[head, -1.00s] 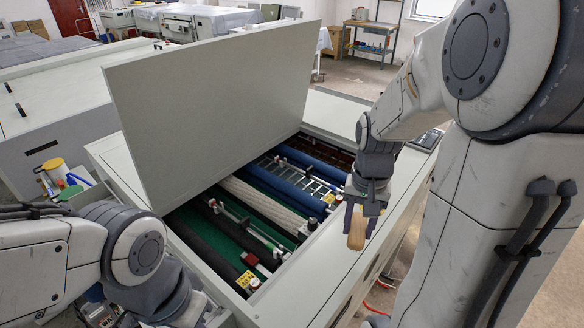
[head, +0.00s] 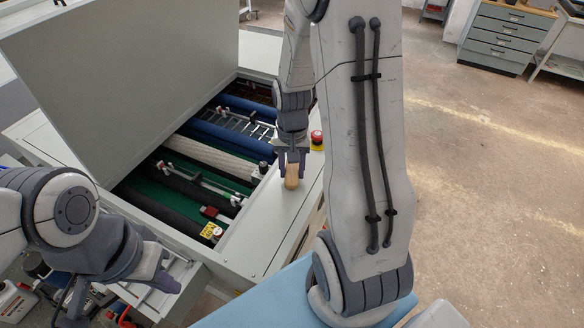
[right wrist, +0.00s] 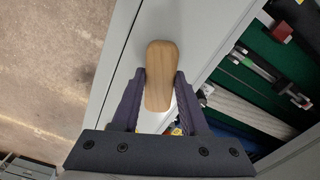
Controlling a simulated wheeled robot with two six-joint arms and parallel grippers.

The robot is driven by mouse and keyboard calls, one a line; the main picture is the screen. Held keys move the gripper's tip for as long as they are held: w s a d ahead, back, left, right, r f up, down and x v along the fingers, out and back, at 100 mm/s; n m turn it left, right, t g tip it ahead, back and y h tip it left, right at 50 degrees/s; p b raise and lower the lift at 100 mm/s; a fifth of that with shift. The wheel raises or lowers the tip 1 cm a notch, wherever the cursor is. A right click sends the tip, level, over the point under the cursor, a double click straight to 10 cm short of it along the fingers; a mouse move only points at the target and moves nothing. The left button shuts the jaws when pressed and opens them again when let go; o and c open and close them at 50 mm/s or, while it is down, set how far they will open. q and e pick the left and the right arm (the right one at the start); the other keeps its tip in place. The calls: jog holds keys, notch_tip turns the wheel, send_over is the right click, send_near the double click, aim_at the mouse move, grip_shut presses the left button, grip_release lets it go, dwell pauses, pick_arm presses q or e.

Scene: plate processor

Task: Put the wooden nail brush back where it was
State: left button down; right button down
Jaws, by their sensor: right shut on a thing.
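The wooden nail brush (head: 291,176) is held in my right gripper (head: 291,166), above the pale right-hand rim of the plate processor (head: 250,238). In the right wrist view the brush (right wrist: 160,75) shows its smooth wooden back between the two fingers of my right gripper (right wrist: 160,105), which are shut on it. I cannot tell how far it is above the rim. My left gripper (head: 120,305) is low at the left, near the front of the machine, and no object shows in it; its fingers are partly unclear.
The processor's lid (head: 120,75) stands open over rollers (head: 222,158). A red emergency button (head: 316,138) stands on the rim just right of my right gripper. A blue surface (head: 255,300) lies in front. A white jug (head: 15,303) is at lower left.

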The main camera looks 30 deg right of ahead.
aim_at(292, 172)
jog(key=shift+f, duration=0.2)
jog(key=shift+c, duration=2.1)
grip_release()
jog(key=shift+r, duration=0.1)
jog(key=shift+r, duration=0.25)
jog(key=shift+w+r, duration=0.1)
jog(key=shift+r, duration=0.25)
notch_tip(292, 172, up, 11)
jog(key=b, duration=0.2)
jog(key=s+a+n, duration=0.3)
jog(key=a+n, duration=0.1)
jog(key=a, duration=0.4)
jog(key=s+a+n, duration=0.2)
jog(key=a+n, duration=0.1)
jog(key=a, duration=0.4)
jog(key=s+a+f+n+y, duration=0.1)
jog(key=s+a+n, duration=0.6)
jog(key=s, duration=0.4)
jog(key=shift+s+a+f+n, duration=0.3)
jog(key=shift+a+n, duration=0.1)
jog(key=shift+a, duration=0.3)
